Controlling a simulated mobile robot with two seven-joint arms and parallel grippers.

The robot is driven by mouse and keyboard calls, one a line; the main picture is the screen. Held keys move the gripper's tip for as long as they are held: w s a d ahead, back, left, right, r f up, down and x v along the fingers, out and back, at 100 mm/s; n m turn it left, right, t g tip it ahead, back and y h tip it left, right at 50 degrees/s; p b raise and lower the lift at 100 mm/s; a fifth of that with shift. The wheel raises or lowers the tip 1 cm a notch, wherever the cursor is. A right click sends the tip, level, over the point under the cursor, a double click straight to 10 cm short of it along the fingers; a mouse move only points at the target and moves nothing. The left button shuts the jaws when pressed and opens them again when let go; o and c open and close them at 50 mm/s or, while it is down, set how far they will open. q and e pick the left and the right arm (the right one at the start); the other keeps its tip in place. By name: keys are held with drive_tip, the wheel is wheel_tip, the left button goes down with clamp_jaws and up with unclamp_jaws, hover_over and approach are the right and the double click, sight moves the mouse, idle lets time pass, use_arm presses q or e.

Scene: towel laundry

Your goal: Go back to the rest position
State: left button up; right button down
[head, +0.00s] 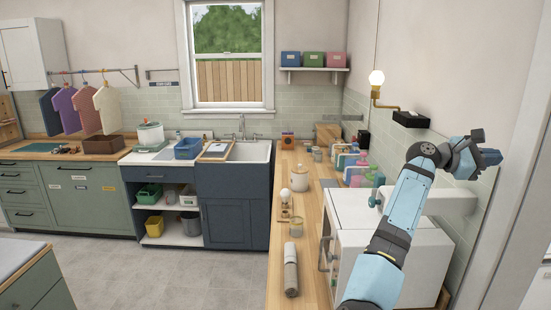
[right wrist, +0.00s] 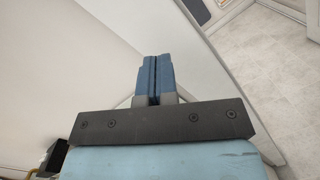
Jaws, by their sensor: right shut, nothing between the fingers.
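My right gripper (head: 489,157) is raised at the right of the head view, above and beyond the white machine (head: 425,250). My light blue right arm reaches up from the bottom of the head view. My left gripper is not in view.
A wooden counter (head: 312,262) holds a grey rolled item (head: 290,270), jars and several bottles. The wall is close by on the right. Grey floor (head: 170,272) is open at left.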

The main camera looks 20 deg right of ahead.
drive_tip(key=w+a+f+m+t+y, duration=0.3)
drive_tip(key=a+f+m+t+y, duration=0.2)
drive_tip(key=a+f+m+t, duration=0.85)
drive_tip(key=w+a+f+m+t+y, duration=0.35)
drive_tip(key=a+f+m+t, duration=0.7)
drive_tip(key=t, duration=0.65)
drive_tip(key=s+a+f+n+g+y, duration=0.3)
drive_tip(key=s+a+f+n+y, duration=0.3)
drive_tip(key=f, duration=0.4)
drive_tip(key=s+a+f+n+g+y, duration=0.3)
drive_tip(key=s+a+f+n, duration=0.4)
drive_tip(key=f, duration=0.3)
drive_tip(key=s+a+f+n+g+y, duration=0.1)
drive_tip(key=s+a+f+n+g, duration=0.2)
drive_tip(key=s, duration=0.4)
drive_tip(key=s+a+f+n+g+y, duration=0.1)
drive_tip(key=s+a+f+n+g, duration=0.2)
drive_tip(key=s+a+f, duration=0.2)
drive_tip(key=s+f, duration=0.2)
drive_tip(key=s, duration=0.1)
drive_tip(key=shift+s+a+f+n, duration=0.15)
drive_tip(key=shift+a+f+n, duration=0.05)
drive_tip(key=shift+a+n, duration=0.2)
